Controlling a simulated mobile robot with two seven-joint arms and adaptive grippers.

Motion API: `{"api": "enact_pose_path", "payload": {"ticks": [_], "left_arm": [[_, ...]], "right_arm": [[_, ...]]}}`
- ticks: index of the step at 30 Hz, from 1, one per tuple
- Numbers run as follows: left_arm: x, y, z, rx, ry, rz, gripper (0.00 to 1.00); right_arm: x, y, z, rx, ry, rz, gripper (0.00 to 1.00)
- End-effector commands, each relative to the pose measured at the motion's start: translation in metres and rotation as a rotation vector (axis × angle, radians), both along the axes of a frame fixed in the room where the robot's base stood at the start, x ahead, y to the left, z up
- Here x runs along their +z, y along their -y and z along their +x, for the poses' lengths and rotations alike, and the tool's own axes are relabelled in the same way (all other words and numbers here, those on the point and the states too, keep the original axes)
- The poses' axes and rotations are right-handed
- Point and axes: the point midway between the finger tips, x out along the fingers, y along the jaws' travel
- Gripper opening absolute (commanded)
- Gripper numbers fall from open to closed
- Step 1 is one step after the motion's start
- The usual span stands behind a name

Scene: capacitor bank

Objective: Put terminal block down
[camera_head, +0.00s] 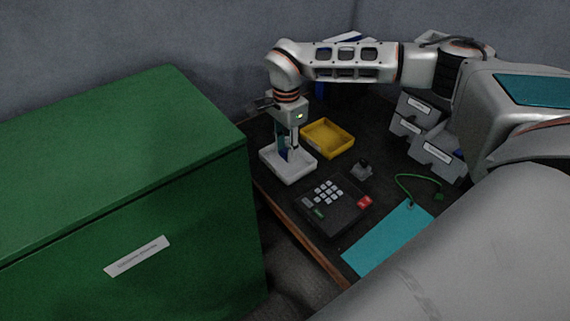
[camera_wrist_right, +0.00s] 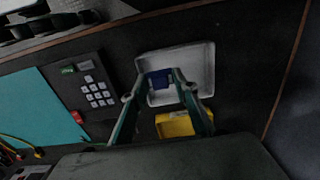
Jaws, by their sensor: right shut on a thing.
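My right gripper (camera_head: 287,152) points down over the white tray (camera_head: 289,173) at the table's left edge. It also shows in the right wrist view (camera_wrist_right: 158,85), with its fingers reaching over the white tray (camera_wrist_right: 205,60). The gripper is shut on a small dark blue block, the terminal block (camera_wrist_right: 159,79), which lies between its fingertips. In the head view the fingers mostly hide the block. I cannot tell whether the block touches the tray floor. My left gripper is not in view.
A yellow tray (camera_head: 327,138) stands right behind the white one. A black keypad device (camera_head: 333,205), a teal mat (camera_head: 388,240), a green cable (camera_head: 417,190) and grey bins (camera_head: 437,157) share the dark table. A large green cabinet (camera_head: 130,190) stands close on the left.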

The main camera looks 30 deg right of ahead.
Motion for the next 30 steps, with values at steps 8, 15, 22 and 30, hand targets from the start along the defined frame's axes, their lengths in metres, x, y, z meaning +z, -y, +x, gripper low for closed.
{"api": "enact_pose_path", "payload": {"ticks": [8,15,22,30], "left_arm": [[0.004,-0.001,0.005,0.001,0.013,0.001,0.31],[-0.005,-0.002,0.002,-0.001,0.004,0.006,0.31],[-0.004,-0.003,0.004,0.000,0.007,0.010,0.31],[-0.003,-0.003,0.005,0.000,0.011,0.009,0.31]], "right_arm": [[-0.022,0.000,0.000,0.002,0.001,0.000,0.16],[-0.056,-0.001,0.000,0.002,-0.002,0.000,0.16],[-0.061,0.000,0.001,0.002,0.002,0.000,0.16],[-0.064,0.000,0.001,0.002,0.002,0.000,0.35]]}}
